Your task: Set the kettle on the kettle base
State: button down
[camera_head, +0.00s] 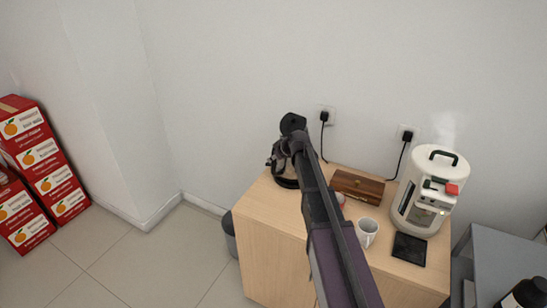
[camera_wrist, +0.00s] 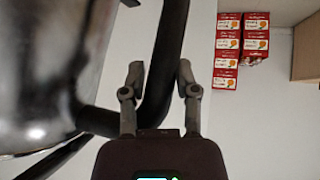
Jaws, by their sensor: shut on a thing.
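The kettle shows in the wrist view as a shiny metal body (camera_wrist: 45,70) at the left, with a thick black handle (camera_wrist: 168,45). My gripper (camera_wrist: 160,80) is shut on that handle, one finger on each side of it. In the head view my arm reaches over the counter to its back left corner, and the gripper end is small and dark there. I cannot pick out the kettle clearly in that view. A dark round rim, which looks like the kettle base (camera_head: 287,183), lies on the counter below the gripper end, partly hidden. I cannot tell whether the kettle touches it.
On the wooden counter (camera_head: 262,208) stand a brown wooden box (camera_head: 358,186), a white mug (camera_head: 367,232), a black tablet (camera_head: 410,249) and a steaming white machine (camera_head: 425,195). Black cords hang from wall sockets behind. A grey bin (camera_head: 230,235) stands at left; red cartons (camera_head: 45,160) are far left.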

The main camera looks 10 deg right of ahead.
jog(key=shift+f+b, duration=0.4)
jog(key=shift+b, duration=0.05)
dwell(0.4)
jog(key=c, duration=0.7)
grip_release()
jog(key=shift+o, duration=0.2)
jog(key=shift+s, duration=0.15)
jog(key=p+v, duration=0.8)
jog(key=v, duration=0.3)
jog(key=shift+f, duration=0.1)
dwell(0.6)
